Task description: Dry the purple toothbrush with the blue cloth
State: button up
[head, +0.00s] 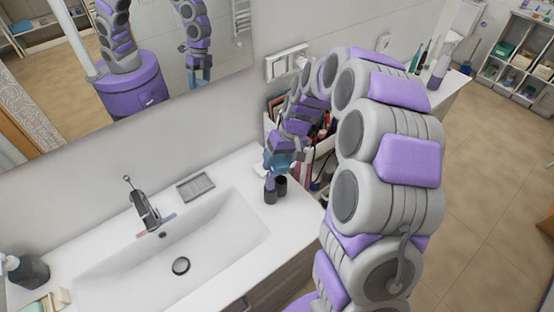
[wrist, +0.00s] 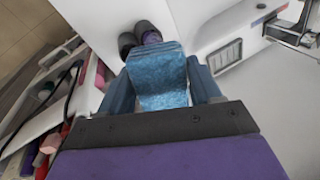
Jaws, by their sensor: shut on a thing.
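My gripper (wrist: 160,88) is shut on the blue cloth (wrist: 161,72), which hangs between its two fingers. In the head view the cloth (head: 277,160) is just above two dark cups at the right end of the counter. A small purple piece (wrist: 151,37) shows at the mouth of one cup, just beyond the cloth; I cannot tell whether it is the purple toothbrush. A thin pink and purple stick (head: 170,217) lies by the faucet, partly hidden behind it. The cloth hides part of the cups in the wrist view.
The dark cups (head: 271,196) stand close together. A white sink (head: 205,250) with a faucet (head: 145,212) and a grey soap dish (head: 196,187) are to the left. A cart (head: 325,147) crowded with cosmetics stands to the right. A mirror (head: 180,45) is behind.

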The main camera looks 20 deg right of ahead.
jog(key=shift+f, duration=0.1)
jog(key=shift+f, duration=0.1)
jog(key=shift+a+f, duration=0.15)
jog(key=shift+a, duration=0.15)
jog(key=shift+d+f, duration=0.2)
dwell(0.3)
